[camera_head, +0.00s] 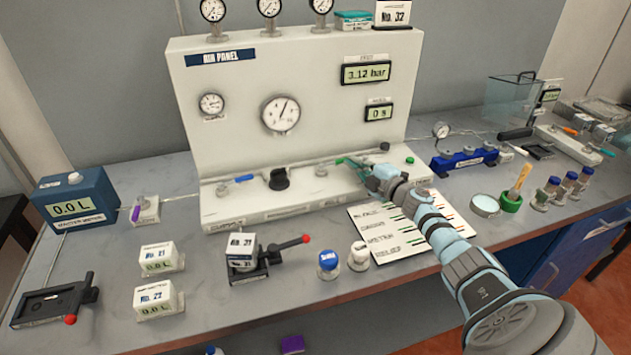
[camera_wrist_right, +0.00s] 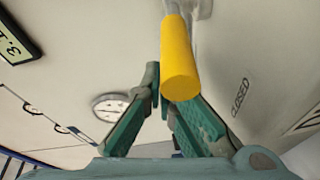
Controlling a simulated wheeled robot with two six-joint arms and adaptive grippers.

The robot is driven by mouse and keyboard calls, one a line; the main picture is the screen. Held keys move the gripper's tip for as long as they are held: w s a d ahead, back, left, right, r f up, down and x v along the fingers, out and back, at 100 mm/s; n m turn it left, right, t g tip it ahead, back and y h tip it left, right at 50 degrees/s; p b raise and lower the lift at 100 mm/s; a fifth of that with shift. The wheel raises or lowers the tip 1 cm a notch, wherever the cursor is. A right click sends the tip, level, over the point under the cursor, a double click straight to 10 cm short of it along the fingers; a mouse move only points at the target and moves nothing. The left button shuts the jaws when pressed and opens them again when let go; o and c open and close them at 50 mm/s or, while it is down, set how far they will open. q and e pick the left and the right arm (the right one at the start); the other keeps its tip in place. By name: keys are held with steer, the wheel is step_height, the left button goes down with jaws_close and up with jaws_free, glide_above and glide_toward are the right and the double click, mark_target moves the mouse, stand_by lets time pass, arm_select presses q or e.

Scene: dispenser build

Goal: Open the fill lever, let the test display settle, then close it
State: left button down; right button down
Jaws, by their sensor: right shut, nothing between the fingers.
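The air panel (camera_head: 220,110) stands at the back of the bench. Its upper display (camera_head: 366,72) reads 3.12 bar, and the smaller display (camera_head: 379,112) below appears to read 0 s. My right gripper (camera_head: 350,163) is at the right part of the panel's base. In the right wrist view, a yellow lever handle (camera_wrist_right: 179,65) lies just in front of my right gripper's fingers (camera_wrist_right: 160,95), which are shut with nothing between them. Whether they touch the handle is unclear. A CLOSED label (camera_wrist_right: 240,95) is right of it. The yellow handle cannot be made out in the head view.
A blue lever (camera_head: 243,178) and a black knob (camera_head: 279,180) are on the panel base, left of my gripper. A printed card (camera_head: 365,217) lies below my right arm. Several meters, boxes and bottles stand along the bench.

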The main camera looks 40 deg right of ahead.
steer(key=shift+w+d, duration=0.1)
steer(key=shift+w, duration=0.05)
stand_by(0.5)
steer(key=s, duration=0.7)
steer(key=shift+s+a+r, duration=0.2)
steer(key=shift+s, duration=0.05)
stand_by(0.3)
